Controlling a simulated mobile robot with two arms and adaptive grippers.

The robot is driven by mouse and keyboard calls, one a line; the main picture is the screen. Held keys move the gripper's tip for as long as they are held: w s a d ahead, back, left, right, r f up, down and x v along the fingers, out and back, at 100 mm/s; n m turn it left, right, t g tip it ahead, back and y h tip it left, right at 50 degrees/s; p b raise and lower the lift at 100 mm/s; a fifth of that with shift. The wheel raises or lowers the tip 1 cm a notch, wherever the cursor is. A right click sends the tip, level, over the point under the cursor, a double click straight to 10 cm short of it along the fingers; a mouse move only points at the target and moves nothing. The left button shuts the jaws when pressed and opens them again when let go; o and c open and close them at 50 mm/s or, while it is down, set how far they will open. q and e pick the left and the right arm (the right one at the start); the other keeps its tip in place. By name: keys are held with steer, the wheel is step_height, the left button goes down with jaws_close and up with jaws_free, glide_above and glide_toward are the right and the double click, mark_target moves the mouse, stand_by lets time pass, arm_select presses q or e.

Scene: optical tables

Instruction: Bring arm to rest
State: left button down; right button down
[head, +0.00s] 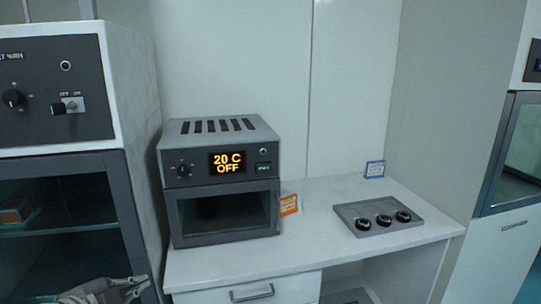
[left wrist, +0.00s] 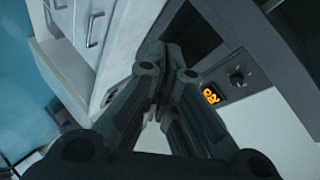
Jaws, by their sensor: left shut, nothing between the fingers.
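My left gripper (head: 138,286) is at the bottom left of the head view, in front of the dark glass-fronted cabinet and to the lower left of the small oven. In the left wrist view the two fingers of this gripper (left wrist: 172,52) come together at their tips. The gripper is shut and holds nothing. My right gripper is not in either view.
A small oven (head: 222,210) showing "20 C OFF" stands on the white table (head: 320,215). A grey tray with three black round pieces (head: 380,220) lies at right. A cabinet (head: 70,200) stands left, another (head: 505,210) far right. The tabletop between oven and tray is mostly clear.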

arm_select(q)
steer(key=s+d+f+n+g+y, duration=0.1)
steer(key=s+d+f+n+g, duration=0.15)
steer(key=s+f, duration=0.4)
steer(key=s+d+f+n+g, duration=0.1)
steer(key=s+d+f+n, duration=0.25)
steer(key=f, duration=0.55)
steer(key=s+d+f+n+g+y, duration=0.1)
steer(key=s+f+n+g, duration=0.25)
steer(key=s, duration=0.45)
steer(key=s+d+f+n+g, duration=0.1)
steer(key=s+f+n+g, duration=0.15)
steer(key=s+f, duration=0.4)
step_height(320, 180, down, 24)
steer(key=s+r, duration=0.1)
steer(key=s, duration=0.2)
steer(key=s+a+f+g, duration=0.2)
steer(key=s+a+f, duration=0.1)
steer(key=s+f, duration=1.3)
steer(key=shift+s+f+y, duration=0.3)
steer(key=shift+f, duration=0.45)
steer(key=shift+a, duration=0.1)
